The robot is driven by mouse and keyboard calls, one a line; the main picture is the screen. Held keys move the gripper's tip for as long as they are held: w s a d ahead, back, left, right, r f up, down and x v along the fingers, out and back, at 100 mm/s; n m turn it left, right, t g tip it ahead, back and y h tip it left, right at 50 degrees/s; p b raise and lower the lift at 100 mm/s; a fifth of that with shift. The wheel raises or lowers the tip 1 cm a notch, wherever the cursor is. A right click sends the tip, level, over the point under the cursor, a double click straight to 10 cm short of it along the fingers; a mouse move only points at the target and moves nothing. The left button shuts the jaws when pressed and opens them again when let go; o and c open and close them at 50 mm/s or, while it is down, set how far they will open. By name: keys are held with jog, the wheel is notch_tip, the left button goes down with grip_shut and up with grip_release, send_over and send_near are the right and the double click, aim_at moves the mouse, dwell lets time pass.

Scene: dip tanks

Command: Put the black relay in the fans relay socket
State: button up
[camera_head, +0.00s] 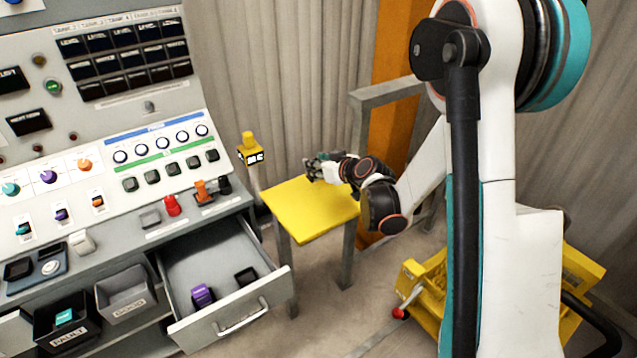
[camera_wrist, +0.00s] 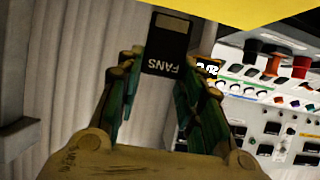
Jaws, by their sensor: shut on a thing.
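My gripper (camera_head: 312,168) is over the yellow stand top in the head view. In the wrist view my gripper (camera_wrist: 165,75) is shut on a black relay (camera_wrist: 168,40) with a white FANS label that reads upside down. The relay is too small to make out in the head view. The control panel (camera_head: 70,120) stands at the left, well apart from my gripper. It has a row of dark square fittings (camera_head: 172,169) under a green strip. I cannot read which place on the panel is the fans relay socket.
An open drawer (camera_head: 215,255) holds a purple block (camera_head: 202,294) and a black block (camera_head: 246,276). Red (camera_head: 172,206), orange (camera_head: 204,192) and black parts stand on the ledge. The yellow stand (camera_head: 300,208) and a grey frame (camera_head: 385,88) are close to my arm. Bins (camera_head: 125,290) sit below.

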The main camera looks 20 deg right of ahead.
jog(key=shift+f+b, duration=0.9)
jog(key=shift+f, duration=1.4)
jog(key=shift+f, duration=0.2)
jog(key=o, duration=1.1)
jog(key=shift+r, duration=0.2)
